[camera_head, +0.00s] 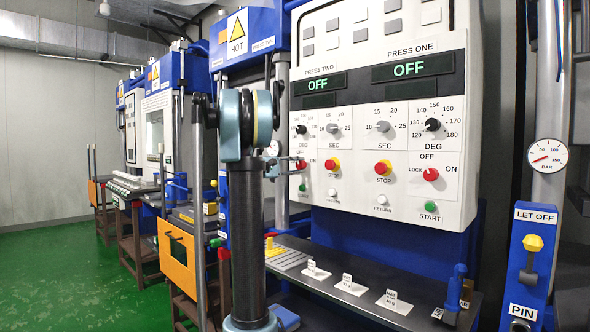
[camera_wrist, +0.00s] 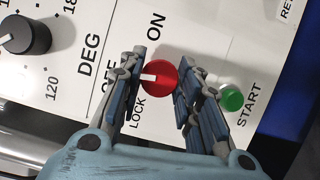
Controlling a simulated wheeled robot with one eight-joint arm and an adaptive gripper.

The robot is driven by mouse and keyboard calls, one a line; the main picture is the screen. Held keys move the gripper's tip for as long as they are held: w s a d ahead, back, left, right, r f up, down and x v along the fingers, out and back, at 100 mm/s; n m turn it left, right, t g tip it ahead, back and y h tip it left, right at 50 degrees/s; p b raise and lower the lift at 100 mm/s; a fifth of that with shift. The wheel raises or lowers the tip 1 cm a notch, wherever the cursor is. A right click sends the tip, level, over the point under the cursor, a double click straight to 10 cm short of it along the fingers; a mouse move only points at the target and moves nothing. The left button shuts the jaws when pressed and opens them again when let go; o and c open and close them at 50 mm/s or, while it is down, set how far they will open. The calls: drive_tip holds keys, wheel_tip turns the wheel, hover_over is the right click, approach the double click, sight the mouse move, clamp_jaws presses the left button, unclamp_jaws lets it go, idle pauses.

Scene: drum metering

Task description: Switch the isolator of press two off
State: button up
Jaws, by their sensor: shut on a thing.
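The press two isolator is a red round knob (camera_wrist: 160,78) with a white pointer mark. In the wrist view my gripper (camera_wrist: 160,88) has its two fingers on either side of it, shut on it. The white mark points left in that picture, toward the partly hidden OFF label; ON and LOCK are printed to the sides. In the head view the knob (camera_head: 300,165) is small at the panel's left, with my gripper (camera_head: 293,160) at it and my arm in front. The press two display (camera_head: 320,84) reads OFF.
A green START button (camera_wrist: 231,98) sits close beside the right finger. The black DEG dial (camera_wrist: 26,36) is at the upper left. Press one has its own red isolator (camera_head: 431,174), and its display (camera_head: 411,68) reads OFF. A shelf (camera_head: 370,295) with small tags runs below the panel.

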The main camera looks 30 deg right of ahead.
drive_tip(key=shift+f+n+h, duration=0.15)
drive_tip(key=shift+n+h, duration=0.25)
drive_tip(key=shift+n, duration=0.7)
drive_tip(key=o, duration=1)
drive_tip(key=shift+o, duration=0.2)
drive_tip(key=a+f, duration=0.1)
drive_tip(key=a, duration=1.1)
drive_tip(key=shift+w+f, duration=0.25)
drive_tip(key=shift+w, duration=0.1)
